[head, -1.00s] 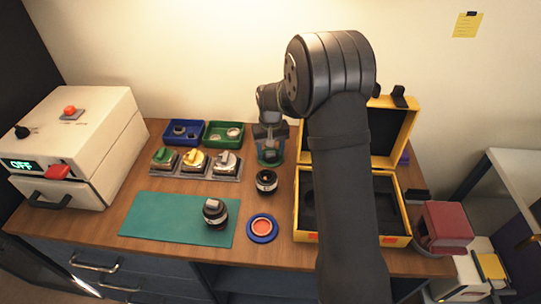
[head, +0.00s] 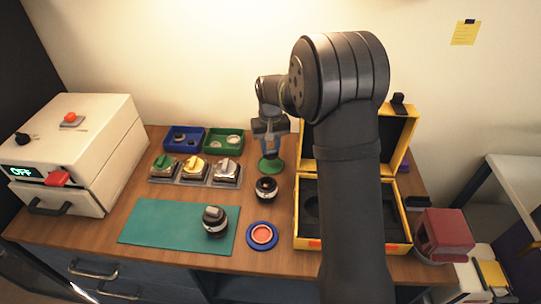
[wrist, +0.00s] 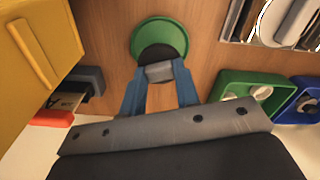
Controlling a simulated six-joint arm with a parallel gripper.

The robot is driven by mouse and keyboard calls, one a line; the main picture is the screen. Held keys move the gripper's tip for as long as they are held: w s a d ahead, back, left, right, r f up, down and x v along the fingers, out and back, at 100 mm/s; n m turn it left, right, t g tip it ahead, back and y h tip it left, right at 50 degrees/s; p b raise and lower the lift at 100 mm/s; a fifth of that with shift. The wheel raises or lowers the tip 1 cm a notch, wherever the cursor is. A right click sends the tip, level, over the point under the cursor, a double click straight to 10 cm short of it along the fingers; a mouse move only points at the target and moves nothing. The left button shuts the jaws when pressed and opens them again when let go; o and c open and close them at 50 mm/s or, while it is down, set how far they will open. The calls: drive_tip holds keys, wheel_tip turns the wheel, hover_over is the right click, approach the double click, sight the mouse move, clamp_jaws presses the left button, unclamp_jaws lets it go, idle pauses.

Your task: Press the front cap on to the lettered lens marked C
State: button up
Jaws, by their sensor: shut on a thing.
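My gripper (head: 268,153) is above a round green dish (head: 271,167) at the back middle of the bench. In the wrist view my gripper (wrist: 160,80) is shut on a small grey grip (wrist: 159,72). A dark disc (wrist: 157,52) shows beyond the grip against the green dish (wrist: 176,34); whether it is the cap or the dish's centre I cannot tell. A black lens (head: 266,188) stands upright on the wood in front of the dish. Another lens with a grey top (head: 214,220) stands on the green mat. No letters are readable.
A blue dish (head: 250,245) with an orange-red disc lies in front. A rack (head: 190,181) of green, yellow and silver-topped pieces and blue (head: 168,145) and green trays (head: 209,149) stand left. An open yellow case (head: 316,243) is right. A white machine (head: 95,150) is far left.

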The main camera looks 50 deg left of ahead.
sight(270, 155)
drive_tip(key=r, duration=0.3)
drive_tip(key=s+r, duration=0.1)
drive_tip(key=r, duration=0.1)
drive_tip(key=shift+d+r, duration=0.25)
drive_tip(key=shift+d, duration=0.05)
drive_tip(key=s+d+r+n, duration=0.3)
drive_tip(key=s+d, duration=0.5)
drive_tip(key=shift+s+d+f, duration=0.1)
drive_tip(key=shift+d+f, duration=0.05)
drive_tip(key=shift+f, duration=1.4)
drive_tip(key=shift+d+f, duration=0.15)
drive_tip(key=shift+f, duration=1.35)
drive_tip(key=shift+f, duration=0.2)
drive_tip(key=o, duration=1.5)
